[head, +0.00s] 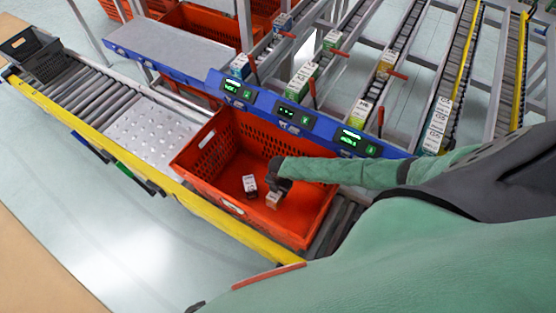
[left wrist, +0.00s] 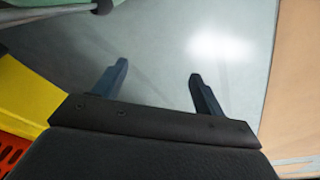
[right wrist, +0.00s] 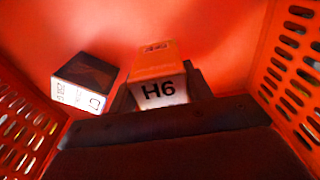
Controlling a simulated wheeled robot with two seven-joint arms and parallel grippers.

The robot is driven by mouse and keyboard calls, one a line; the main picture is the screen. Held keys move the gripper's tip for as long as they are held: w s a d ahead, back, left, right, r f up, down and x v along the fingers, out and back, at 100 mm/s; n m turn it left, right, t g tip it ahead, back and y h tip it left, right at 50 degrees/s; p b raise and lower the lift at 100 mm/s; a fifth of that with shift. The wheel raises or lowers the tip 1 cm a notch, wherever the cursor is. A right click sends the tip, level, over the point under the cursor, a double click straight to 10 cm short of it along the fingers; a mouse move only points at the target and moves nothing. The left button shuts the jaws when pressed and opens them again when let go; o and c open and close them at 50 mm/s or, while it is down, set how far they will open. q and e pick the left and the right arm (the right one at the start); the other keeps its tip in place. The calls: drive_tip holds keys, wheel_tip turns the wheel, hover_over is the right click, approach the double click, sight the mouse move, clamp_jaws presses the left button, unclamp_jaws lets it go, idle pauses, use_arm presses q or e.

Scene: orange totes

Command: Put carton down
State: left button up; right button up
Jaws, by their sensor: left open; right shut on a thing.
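An orange-and-white carton marked H6 (right wrist: 160,80) is between the fingers of my right gripper (right wrist: 160,92), which is shut on it. In the head view the held carton (head: 273,200) is low inside the orange tote (head: 200,178), below my right gripper (head: 277,190). Whether it touches the tote floor I cannot tell. A second carton, dark and white (right wrist: 86,84), lies in the tote just left of the held one; it also shows in the head view (head: 250,184). My left gripper (left wrist: 158,85) is open and empty over bare floor.
The tote stands on a roller conveyor with a yellow rail (head: 110,130). Its perforated walls stand close around my right gripper. Behind it is a blue rail with lit displays (head: 290,113) and sloped lanes holding several cartons. A dark crate (head: 35,55) stands at the far left.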

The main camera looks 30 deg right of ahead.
drive_tip(key=shift+f+p, duration=0.65)
drive_tip(key=shift+f, duration=1.4)
use_arm(q)
drive_tip(key=f, duration=0.1)
drive_tip(key=s+a+f, duration=0.1)
drive_tip(key=shift+f, duration=0.4)
drive_tip(key=shift+w+r, duration=0.15)
drive_tip(key=shift+r, duration=0.05)
use_arm(e)
drive_tip(key=shift+f, duration=0.2)
